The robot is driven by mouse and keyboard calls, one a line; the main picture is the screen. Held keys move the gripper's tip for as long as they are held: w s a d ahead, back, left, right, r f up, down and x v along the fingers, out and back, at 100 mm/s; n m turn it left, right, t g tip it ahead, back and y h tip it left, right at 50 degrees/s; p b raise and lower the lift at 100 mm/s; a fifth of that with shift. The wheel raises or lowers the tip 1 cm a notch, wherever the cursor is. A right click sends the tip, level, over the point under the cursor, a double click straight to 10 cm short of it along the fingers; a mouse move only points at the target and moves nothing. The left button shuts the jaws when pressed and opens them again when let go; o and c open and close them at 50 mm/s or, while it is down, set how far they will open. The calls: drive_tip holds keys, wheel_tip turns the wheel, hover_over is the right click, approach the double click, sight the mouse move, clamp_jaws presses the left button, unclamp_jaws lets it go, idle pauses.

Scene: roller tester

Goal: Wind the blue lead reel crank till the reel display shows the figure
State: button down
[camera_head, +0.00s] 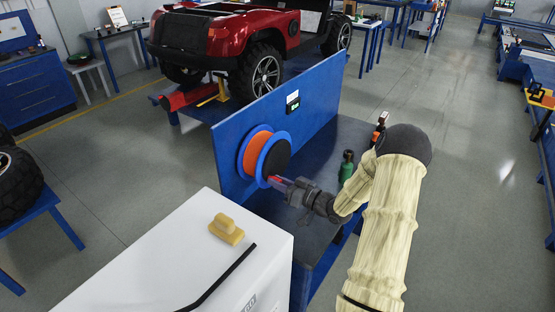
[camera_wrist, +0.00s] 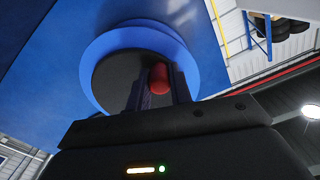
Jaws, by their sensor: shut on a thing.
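The lead reel (camera_head: 264,155) is mounted on a blue upright panel (camera_head: 318,92); it has blue flanges, an orange wound lead and a dark front face. In the wrist view the reel's blue flange (camera_wrist: 185,50) surrounds the dark face. My gripper (camera_head: 277,182) is at the lower edge of the reel. Its fingers are shut on the red crank knob (camera_wrist: 158,78), which sits between them in the wrist view. The crank arm itself is mostly hidden.
A dark bench top (camera_head: 318,185) lies right of the panel, with a green bottle (camera_head: 346,168) near my arm. A white cabinet (camera_head: 190,265) with a yellow block (camera_head: 226,229) stands in front. A red vehicle (camera_head: 225,40) is behind the panel. Open floor lies right.

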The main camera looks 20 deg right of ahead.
sight(268, 169)
drive_tip(key=shift+a+r+m+p, duration=0.15)
drive_tip(key=shift+r+m+p, duration=0.65)
drive_tip(key=shift+m+p, duration=0.4)
drive_tip(key=shift+s+f, duration=0.1)
wheel_tip(268, 169, up, 2)
drive_tip(key=m+p, duration=0.4)
drive_tip(key=p, duration=0.1)
drive_tip(key=shift+r, duration=0.2)
drive_tip(key=shift+r+m+p, duration=0.1)
drive_tip(key=shift+m+p, duration=0.3)
drive_tip(key=shift+m, duration=0.1)
